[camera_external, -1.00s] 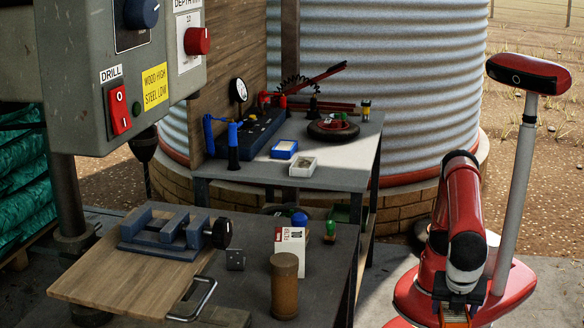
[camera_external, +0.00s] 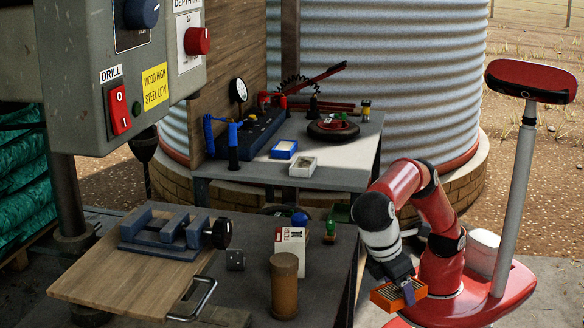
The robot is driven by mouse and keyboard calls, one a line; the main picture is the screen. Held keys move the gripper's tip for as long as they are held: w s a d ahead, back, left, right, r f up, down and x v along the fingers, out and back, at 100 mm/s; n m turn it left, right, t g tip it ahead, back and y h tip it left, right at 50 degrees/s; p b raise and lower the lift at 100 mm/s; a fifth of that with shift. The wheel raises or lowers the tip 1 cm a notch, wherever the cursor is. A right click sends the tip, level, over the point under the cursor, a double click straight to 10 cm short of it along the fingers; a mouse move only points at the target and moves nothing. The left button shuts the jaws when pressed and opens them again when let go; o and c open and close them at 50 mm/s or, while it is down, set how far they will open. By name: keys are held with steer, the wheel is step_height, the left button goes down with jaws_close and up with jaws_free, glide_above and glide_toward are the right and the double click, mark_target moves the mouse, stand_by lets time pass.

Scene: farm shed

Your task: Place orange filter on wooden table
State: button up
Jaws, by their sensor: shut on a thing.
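The orange filter (camera_external: 385,297) is a flat box-like frame with a pale pleated face. My gripper (camera_external: 406,289) is shut on its edge and holds it in the air to the right of the grey workbench. The wooden table (camera_external: 95,287) is a light brown plank surface at the lower left, under the drill. A blue vise (camera_external: 165,232) stands on its back part. The front part of the wood is bare. My gripper and the filter are well apart from it.
On the grey bench (camera_external: 245,285) stand a brown cylinder (camera_external: 285,290), a white-and-red filter box (camera_external: 291,247) and a small dark cube (camera_external: 235,260). A metal handle (camera_external: 203,298) lies by the wood's right edge. The grey drill housing (camera_external: 150,75) hangs above the wood.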

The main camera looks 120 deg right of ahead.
steer(key=w+d+r+m+t+y, duration=0.1)
steer(key=w+d+r+m+y, duration=0.1)
steer(key=w+d+r+m, duration=0.5)
steer(key=w+d+r+m+t+y, duration=0.15)
steer(key=d+m, duration=0.35)
steer(key=d, duration=0.5)
steer(key=d+m+t, duration=0.3)
steer(key=d+m, duration=0.4)
steer(key=d, duration=1.3)
steer(key=s+d+r+m+t+h, duration=0.1)
steer(key=s+d+m, duration=0.3)
steer(key=s+d, duration=0.5)
steer(key=s+d+m+t+h, duration=0.1)
steer(key=s+d+m, duration=0.35)
steer(key=d, duration=0.95)
steer(key=s+d+r+m+t+h, duration=0.1)
steer(key=s+d+m, duration=0.45)
steer(key=d, duration=0.55)
steer(key=shift+n, duration=0.5)
steer(key=f, duration=0.3)
steer(key=s+f, duration=0.1)
steer(key=f, duration=0.1)
steer(key=shift+w+f, duration=0.1)
steer(key=shift+f, duration=0.55)
steer(key=shift+f+b, duration=0.5)
steer(key=o, duration=1.3)
